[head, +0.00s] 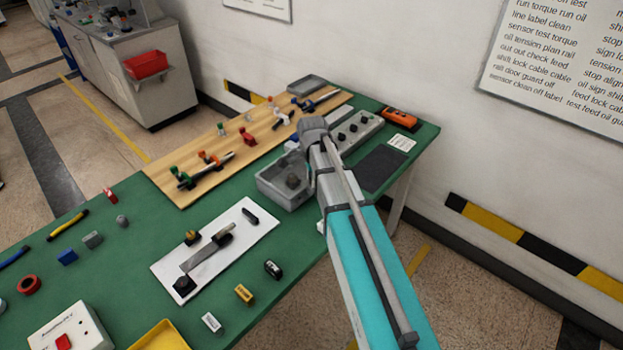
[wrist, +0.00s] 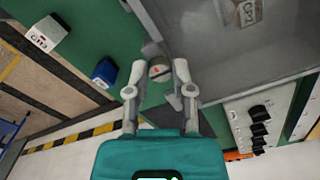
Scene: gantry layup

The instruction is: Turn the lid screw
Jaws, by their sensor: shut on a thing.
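My gripper (wrist: 160,78) is shut on the lid screw (wrist: 158,71), a small round grey head with a slot-like mark and a bit of red, between its two fingertips in the wrist view. The screw sits at the edge of a large grey box (wrist: 215,60). In the head view the grey box (head: 270,192) stands at the table's middle with a dark lump inside. My arm and wrist cover its right side there, so the fingers and screw are hidden in that view.
A panel with black knobs (head: 346,137) stands just beyond the box. A dark mat (head: 382,169) lies to the right. A wooden board (head: 165,180) with clamps runs along the back. A white board (head: 165,268) with tools lies in front. A blue block (wrist: 104,72) shows in the wrist view.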

